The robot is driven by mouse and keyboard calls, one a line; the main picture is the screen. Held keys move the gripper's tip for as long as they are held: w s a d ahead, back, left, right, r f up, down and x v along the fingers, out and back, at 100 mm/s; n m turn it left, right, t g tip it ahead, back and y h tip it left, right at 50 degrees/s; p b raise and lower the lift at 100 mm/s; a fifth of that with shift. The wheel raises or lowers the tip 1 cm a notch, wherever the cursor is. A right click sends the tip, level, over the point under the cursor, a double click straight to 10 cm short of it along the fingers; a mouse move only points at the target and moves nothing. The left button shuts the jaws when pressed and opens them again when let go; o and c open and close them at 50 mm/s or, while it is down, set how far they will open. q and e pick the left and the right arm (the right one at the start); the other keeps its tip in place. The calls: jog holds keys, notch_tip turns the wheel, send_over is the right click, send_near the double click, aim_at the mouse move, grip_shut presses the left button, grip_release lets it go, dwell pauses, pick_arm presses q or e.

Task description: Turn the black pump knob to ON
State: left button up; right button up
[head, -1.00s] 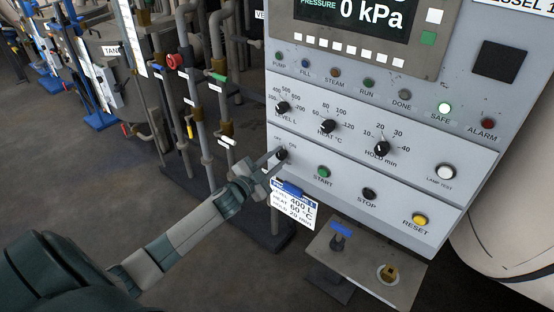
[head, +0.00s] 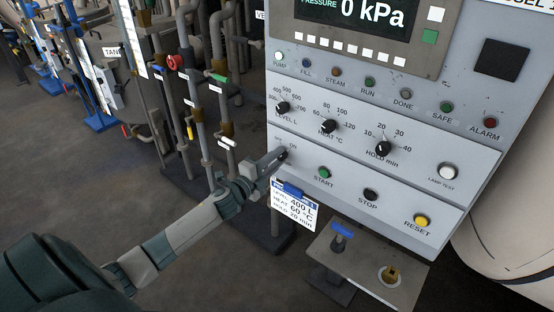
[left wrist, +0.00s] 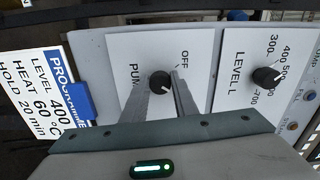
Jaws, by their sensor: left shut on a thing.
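The black pump knob (left wrist: 159,82) is on the lower left of the grey control panel, below the LEVEL knob. In the left wrist view its white mark points to the lower right, away from the printed OFF. The ON label is hidden there by a finger. My left gripper (head: 281,157) is at the knob, its two fingers (left wrist: 157,88) on either side of it, shut on it. The PUMP lamp (head: 281,57) looks bright; the SAFE lamp (head: 447,107) is a dull green. My right gripper is not in view.
The LEVEL knob (head: 282,107), HEAT knob (head: 329,126) and green START button (head: 324,173) are nearby. A programme card (head: 294,207) with a blue clip hangs just below the gripper. A small shelf (head: 352,275) juts out beneath. Pipes and valves stand left of the panel.

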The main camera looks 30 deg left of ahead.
aim_at(279, 158)
pick_arm(q)
jog(key=shift+f, duration=0.1)
dwell(0.3)
jog(key=o, duration=1.1)
jog(key=shift+c, duration=0.2)
jog(key=shift+s, duration=0.15)
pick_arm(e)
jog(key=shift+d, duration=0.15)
pick_arm(q)
jog(key=shift+s, duration=0.5)
jog(key=s+b, duration=0.1)
jog(key=s, duration=0.2)
jog(key=shift+a, duration=0.15)
jog(key=s+a+b, duration=0.1)
jog(key=s+b, duration=0.2)
jog(key=s, duration=1)
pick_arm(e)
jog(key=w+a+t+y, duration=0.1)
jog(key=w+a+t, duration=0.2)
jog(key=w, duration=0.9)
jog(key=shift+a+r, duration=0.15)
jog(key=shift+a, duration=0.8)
